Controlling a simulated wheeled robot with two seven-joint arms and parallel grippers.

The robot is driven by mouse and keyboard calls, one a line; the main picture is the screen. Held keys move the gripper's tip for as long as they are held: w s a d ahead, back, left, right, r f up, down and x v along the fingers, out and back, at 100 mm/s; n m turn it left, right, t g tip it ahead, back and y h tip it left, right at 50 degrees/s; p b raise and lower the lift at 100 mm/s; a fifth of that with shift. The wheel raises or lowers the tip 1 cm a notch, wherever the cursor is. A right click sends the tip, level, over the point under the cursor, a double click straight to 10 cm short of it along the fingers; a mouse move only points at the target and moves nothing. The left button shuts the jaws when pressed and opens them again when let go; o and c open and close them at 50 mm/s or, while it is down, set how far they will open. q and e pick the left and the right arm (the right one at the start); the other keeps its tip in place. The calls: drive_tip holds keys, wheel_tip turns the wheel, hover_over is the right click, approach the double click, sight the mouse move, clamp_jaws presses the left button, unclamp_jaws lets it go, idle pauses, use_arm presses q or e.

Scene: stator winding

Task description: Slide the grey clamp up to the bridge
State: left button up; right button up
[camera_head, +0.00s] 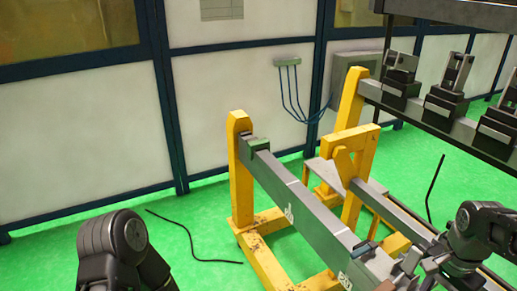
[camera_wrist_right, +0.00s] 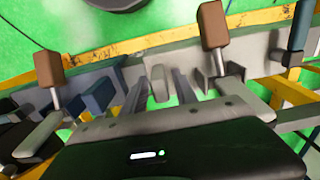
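A long grey beam (camera_head: 300,205) lies across a yellow frame, with a dark green block (camera_head: 257,145) near its far end. Grey clamp parts (camera_head: 377,262) sit at its near end, beside my right gripper (camera_head: 412,264). In the right wrist view the gripper's two dark fingers (camera_wrist_right: 159,92) stand apart, with a pale grey tab (camera_wrist_right: 159,80) between them. I cannot tell whether they touch it. Brown-handled levers (camera_wrist_right: 213,25) (camera_wrist_right: 48,68) stand on either side. I cannot tell for sure which part is the bridge. My left arm shows at lower left; its gripper is out of view.
A yellow upright (camera_head: 240,170) and a yellow bracket (camera_head: 352,160) stand around the beam. A dark rack (camera_head: 450,125) with several black clamping devices is at upper right. Black cables (camera_head: 195,250) lie on the green floor, which is otherwise open at left.

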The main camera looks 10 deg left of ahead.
sight(375, 261)
drive_tip(key=shift+c, duration=0.7)
drive_tip(key=shift+w+a, duration=0.1)
drive_tip(key=w+a, duration=0.1)
drive_tip(key=w, duration=0.1)
drive_tip(key=w+a, duration=0.2)
drive_tip(key=shift+w+a+p, duration=0.15)
drive_tip(key=shift+w+p, duration=0.15)
drive_tip(key=w+a, duration=0.1)
drive_tip(key=w, duration=0.1)
drive_tip(key=w+a+p, duration=0.1)
drive_tip(key=w, duration=0.1)
drive_tip(key=shift+a, duration=0.4)
drive_tip(key=shift+w+a+r+p, duration=0.1)
drive_tip(key=shift+w+a+p, duration=0.2)
drive_tip(key=shift+w+a, duration=0.35)
drive_tip(key=shift+w+a+f+p, duration=0.1)
drive_tip(key=shift+w+a+p, duration=0.25)
drive_tip(key=shift+w, duration=0.55)
drive_tip(key=shift+w+a+r+p, duration=0.1)
drive_tip(key=shift+w+a+p, duration=0.15)
drive_tip(key=shift+w+a, duration=0.45)
drive_tip(key=shift+w, duration=0.2)
